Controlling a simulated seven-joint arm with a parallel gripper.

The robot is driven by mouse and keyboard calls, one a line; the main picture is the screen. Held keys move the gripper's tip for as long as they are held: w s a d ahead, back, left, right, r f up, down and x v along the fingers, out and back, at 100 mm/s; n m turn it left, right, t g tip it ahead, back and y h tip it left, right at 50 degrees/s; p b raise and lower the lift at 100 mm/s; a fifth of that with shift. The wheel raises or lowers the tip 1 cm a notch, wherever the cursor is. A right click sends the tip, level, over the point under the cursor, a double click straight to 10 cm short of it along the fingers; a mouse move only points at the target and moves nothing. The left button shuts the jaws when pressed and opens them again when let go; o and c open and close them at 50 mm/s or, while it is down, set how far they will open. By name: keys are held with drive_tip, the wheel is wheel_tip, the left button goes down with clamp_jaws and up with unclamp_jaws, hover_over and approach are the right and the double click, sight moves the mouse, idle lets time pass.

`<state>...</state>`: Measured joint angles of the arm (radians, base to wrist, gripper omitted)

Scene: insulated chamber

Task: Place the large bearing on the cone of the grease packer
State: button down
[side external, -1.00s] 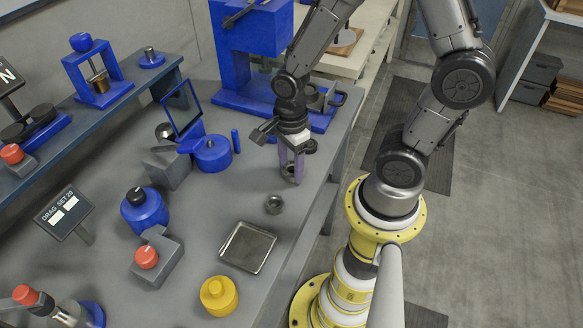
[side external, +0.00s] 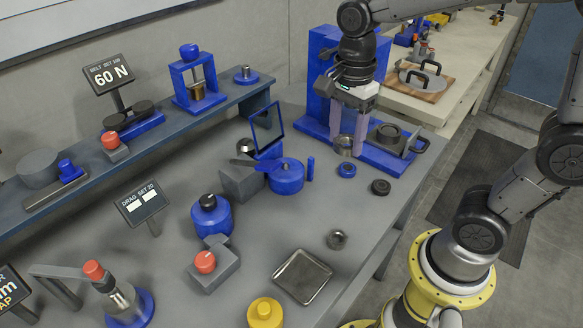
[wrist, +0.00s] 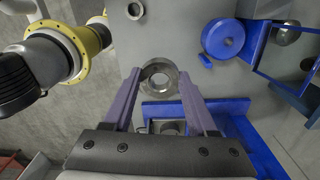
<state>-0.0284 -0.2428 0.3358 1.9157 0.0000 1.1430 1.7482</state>
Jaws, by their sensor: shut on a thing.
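The large bearing, a steel ring (side external: 344,151), is between the fingertips of my gripper (side external: 347,143). In the wrist view the ring (wrist: 160,66) fills the gap between my two purple fingers (wrist: 160,79), and its open bore faces the camera. My gripper points down and holds it in front of the blue machine (side external: 319,85), beside its flat blue base (side external: 375,155). A dark round cup-like part (side external: 388,134) stands on that base to the right. I cannot make out the grease packer's cone clearly; my gripper may hide part of it.
A smaller steel bearing (side external: 337,239) and a metal tray (side external: 302,276) lie nearer. A blue lidded pot (side external: 286,177) and a framed panel (side external: 267,128) stand to the left.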

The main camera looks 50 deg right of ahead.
drive_tip(key=w+f, duration=0.3)
drive_tip(key=w, duration=0.1)
drive_tip(key=w+f, duration=0.2)
drive_tip(key=w, duration=0.3)
drive_tip(key=w+a+f, duration=0.1)
drive_tip(key=w+f, duration=0.2)
drive_tip(key=w, duration=0.2)
drive_tip(key=shift+a+f, duration=0.1)
drive_tip(key=shift+f, duration=0.25)
drive_tip(key=shift+w+f, duration=0.2)
drive_tip(key=shift+f, duration=0.8)
drive_tip(key=shift+w+f, duration=0.15)
drive_tip(key=shift+f, duration=0.85)
drive_tip(key=shift+f, duration=0.15)
drive_tip(key=shift+c, duration=2.4)
unclamp_jaws()
wheel_tip(320, 180, up, 12)
drive_tip(key=shift+r, duration=0.25)
